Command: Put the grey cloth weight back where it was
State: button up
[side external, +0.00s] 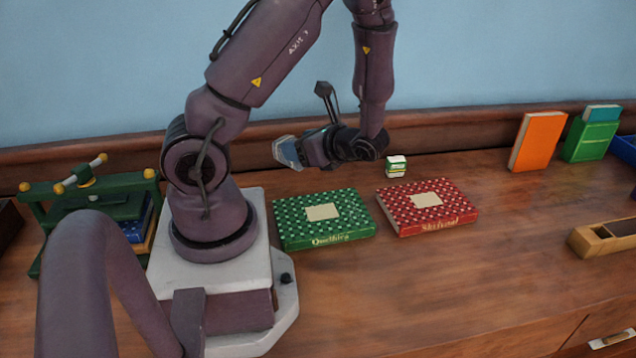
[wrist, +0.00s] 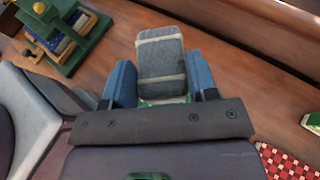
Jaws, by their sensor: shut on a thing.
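The grey cloth weight (wrist: 161,62) is a rounded grey block with pale bands. In the wrist view it sits between the two blue fingers of my gripper (wrist: 160,84), which is shut on it. In the side view my gripper (side external: 286,152) is above the table's back part, behind the green patterned book, pointing left. The weight is hard to make out in the side view. A green patterned book (side external: 345,228) and a red patterned book (side external: 402,214) lie flat on the table.
A green book press (side external: 62,200) with books in it stands at the left; it shows in the wrist view (wrist: 92,38). A small green-and-white box (side external: 396,166) stands behind the red book. Orange (side external: 537,142) and green (side external: 588,140) books stand upright at the right, near a wooden tray (side external: 590,240).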

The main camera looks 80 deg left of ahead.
jog(key=shift+s+d+r+n+g+h, duration=0.2)
jog(key=shift+s+d+n+g+h, duration=0.05)
jog(key=shift+s+n+g+h, duration=0.3)
jog(key=w+a+f, duration=0.2)
jog(key=a+f, duration=0.1)
jog(key=w+a+f, duration=0.3)
jog(key=a, duration=0.1)
jog(key=w+a+f, duration=0.3)
jog(key=a, duration=0.1)
jog(key=shift+w+f, duration=0.1)
jog(key=shift+f, duration=1.75)
jog(key=shift+f, duration=0.4)
jog(key=shift+f, duration=0.2)
jog(key=o, duration=1.3)
jog(key=shift+d+f, duration=0.1)
